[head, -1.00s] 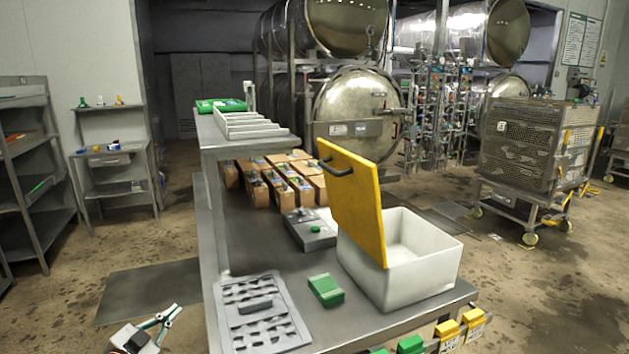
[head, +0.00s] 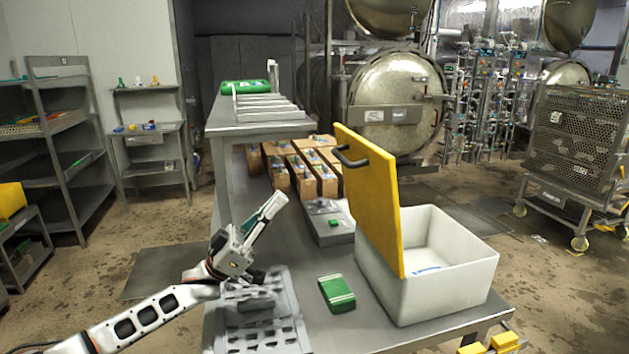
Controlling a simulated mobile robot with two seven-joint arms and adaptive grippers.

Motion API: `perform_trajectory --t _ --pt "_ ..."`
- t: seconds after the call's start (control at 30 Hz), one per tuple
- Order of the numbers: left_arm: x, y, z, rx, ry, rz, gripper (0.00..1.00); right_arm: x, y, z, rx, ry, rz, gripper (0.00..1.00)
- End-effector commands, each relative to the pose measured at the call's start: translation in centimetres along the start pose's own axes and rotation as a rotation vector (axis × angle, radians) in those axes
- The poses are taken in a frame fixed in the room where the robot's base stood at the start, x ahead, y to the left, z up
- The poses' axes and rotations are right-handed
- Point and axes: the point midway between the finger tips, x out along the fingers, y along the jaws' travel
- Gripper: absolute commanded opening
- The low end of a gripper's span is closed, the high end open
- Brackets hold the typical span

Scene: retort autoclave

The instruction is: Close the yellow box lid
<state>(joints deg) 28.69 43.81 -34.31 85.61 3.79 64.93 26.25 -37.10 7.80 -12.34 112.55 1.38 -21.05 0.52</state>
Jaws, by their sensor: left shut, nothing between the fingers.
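The yellow lid (head: 370,198) stands steeply upright along the left side of the white box (head: 438,288). A dark handle (head: 349,157) is on its left face, near the top. The box is open and its inside shows. My left gripper (head: 272,204) is shut and empty, pointing up and right above the table, left of the lid and apart from it.
A grey slotted tray (head: 262,335) lies below my left gripper. A green block (head: 337,293) sits between the tray and the box. A grey case (head: 326,222) and several brown cartons (head: 303,164) stand farther back on the table (head: 370,335).

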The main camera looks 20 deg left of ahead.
Motion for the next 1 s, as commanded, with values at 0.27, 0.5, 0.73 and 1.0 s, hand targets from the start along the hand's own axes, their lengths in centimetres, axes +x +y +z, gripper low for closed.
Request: perform_trajectory --t 0.27,0.5,0.73,1.0 --pt "4.8 0.0 -0.3 0.003 0.003 0.002 0.0 -0.8 0.0 -1.2 0.002 0.001 0.0 0.4" --pt "9.5 0.0 -0.3 0.002 0.003 0.001 0.0 -1.4 0.5 -2.2 -0.004 0.003 0.004 0.4" --pt "11.7 0.0 2.0 0.002 -0.001 -0.002 0.0 -1.6 0.7 -2.6 -0.005 0.005 0.005 0.4" --pt "12.3 0.0 2.9 0.003 -0.002 -0.002 0.0 -1.7 0.7 -2.8 -0.006 0.006 0.005 0.4"
